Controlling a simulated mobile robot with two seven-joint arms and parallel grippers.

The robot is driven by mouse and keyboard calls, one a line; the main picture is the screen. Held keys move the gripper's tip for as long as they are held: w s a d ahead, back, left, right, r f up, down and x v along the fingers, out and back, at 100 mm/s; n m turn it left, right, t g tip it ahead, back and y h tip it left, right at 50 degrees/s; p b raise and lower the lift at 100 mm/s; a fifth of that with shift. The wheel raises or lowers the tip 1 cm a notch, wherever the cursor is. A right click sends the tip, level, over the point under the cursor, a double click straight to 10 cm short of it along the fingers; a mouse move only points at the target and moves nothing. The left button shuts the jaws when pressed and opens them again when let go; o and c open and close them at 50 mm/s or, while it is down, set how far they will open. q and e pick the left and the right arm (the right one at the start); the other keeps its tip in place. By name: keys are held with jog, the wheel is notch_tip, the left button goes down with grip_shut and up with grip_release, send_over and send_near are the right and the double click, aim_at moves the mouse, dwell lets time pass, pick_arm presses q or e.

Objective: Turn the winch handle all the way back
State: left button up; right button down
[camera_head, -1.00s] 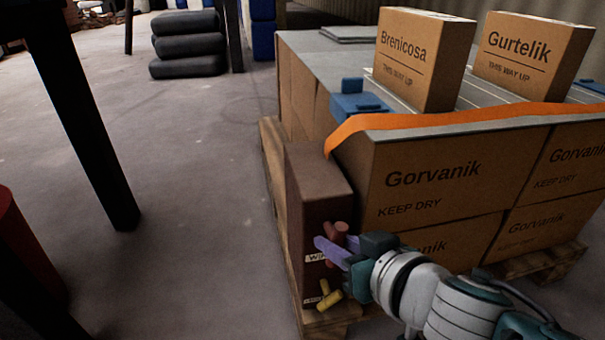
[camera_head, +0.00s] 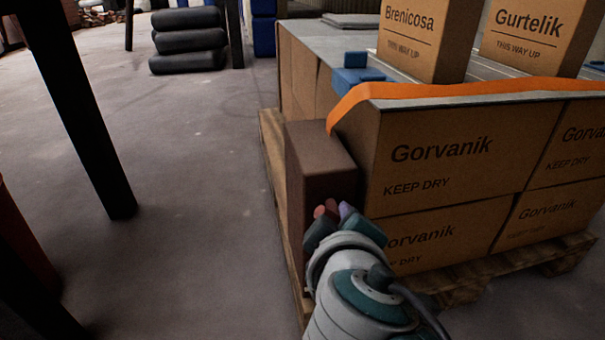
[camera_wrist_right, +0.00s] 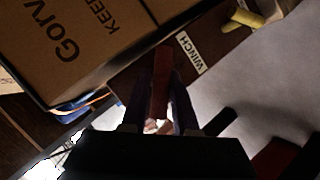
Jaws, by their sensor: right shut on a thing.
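The brown winch box (camera_head: 322,165) stands at the left corner of the loaded pallet. Its white WINCH label (camera_wrist_right: 191,53) shows in the right wrist view. My right gripper (camera_head: 335,211) is in front of the box and shut on the red winch handle (camera_wrist_right: 160,92), which lies between its two dark fingers in the right wrist view. In the head view only small reddish parts of the handle (camera_head: 320,212) show; my gripper and wrist hide the rest and the box's lower front. My left gripper is not in view.
Gorvanik cartons (camera_head: 440,150) stacked on a wooden pallet (camera_head: 520,262) stand right of the winch, under an orange strap (camera_head: 450,88). A yellow handle (camera_wrist_right: 250,18) sits past the label. A dark post (camera_head: 85,120) stands left; the floor between is clear.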

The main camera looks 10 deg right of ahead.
jog(key=n+h+b, duration=0.1)
jog(key=b, duration=0.1)
jog(key=n+h+b, duration=0.1)
jog(key=n+b, duration=0.1)
jog(key=shift+a+f+t+h, duration=0.2)
jog(key=shift+t+h, duration=0.1)
jog(key=shift+t, duration=0.1)
jog(key=shift+r+n+t+h+b, duration=0.1)
jog(key=shift+n+t+h+b, duration=0.4)
jog(key=shift+n+h+b, duration=0.55)
jog(key=shift+d+n+b, duration=0.1)
jog(key=shift+n+b, duration=0.15)
jog(key=shift+b, duration=0.05)
jog(key=c, duration=0.7)
grip_release()
jog(key=shift+y, duration=0.25)
